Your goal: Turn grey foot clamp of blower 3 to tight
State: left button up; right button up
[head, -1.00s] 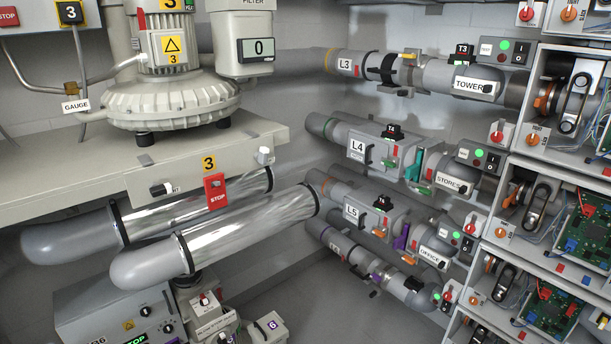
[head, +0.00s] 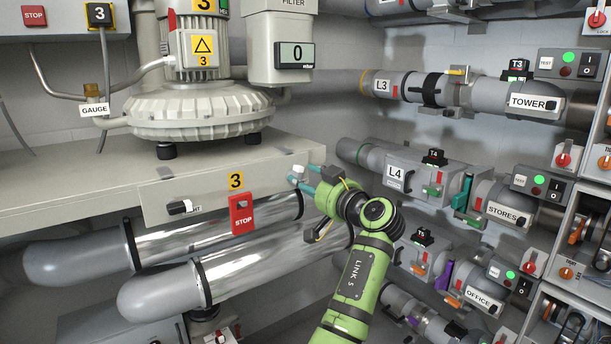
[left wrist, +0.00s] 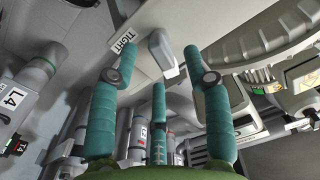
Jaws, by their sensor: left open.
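The grey foot clamp (head: 297,172) is a small pale lever at the right end of the bench front under blower 3 (head: 197,112). In the left wrist view the clamp (left wrist: 162,54) shows ahead, between the fingertips, with a TIGHT label (left wrist: 123,41) to its left. My left gripper (head: 305,177) is open, its teal fingers spread on either side of the clamp. A third finger shows lower in the wrist view. Whether any finger touches the clamp I cannot tell. My right gripper is not in view.
A red STOP switch (head: 242,214) and a light switch (head: 180,207) sit on the bench front to the left. Shiny pipes (head: 245,270) run below it. Pipe lines with tags such as L4 (head: 395,175) and switch boxes stand to the right.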

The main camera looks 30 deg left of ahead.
aim_at(301, 179)
pick_arm(q)
jog(key=shift+p+x, duration=0.4)
jog(key=shift+x, duration=1.35)
grip_shut()
jog(key=shift+m, duration=0.4)
jog(key=m+p, duration=0.1)
jog(key=m, duration=0.2)
jog(key=shift+w+m, duration=0.1)
jog(key=shift+m, duration=0.2)
jog(key=m+p, duration=0.1)
jog(key=m, duration=0.1)
jog(key=shift+f+m+p, duration=0.1)
jog(key=shift+m+p, duration=0.3)
jog(key=m+p, duration=0.4)
jog(key=m, duration=0.1)
jog(key=shift+f+m, duration=0.15)
jog(key=shift+m, duration=0.25)
jog(key=shift+f+m+p, duration=0.2)
jog(key=shift+m+p, duration=0.5)
jog(key=shift+m, duration=0.4)
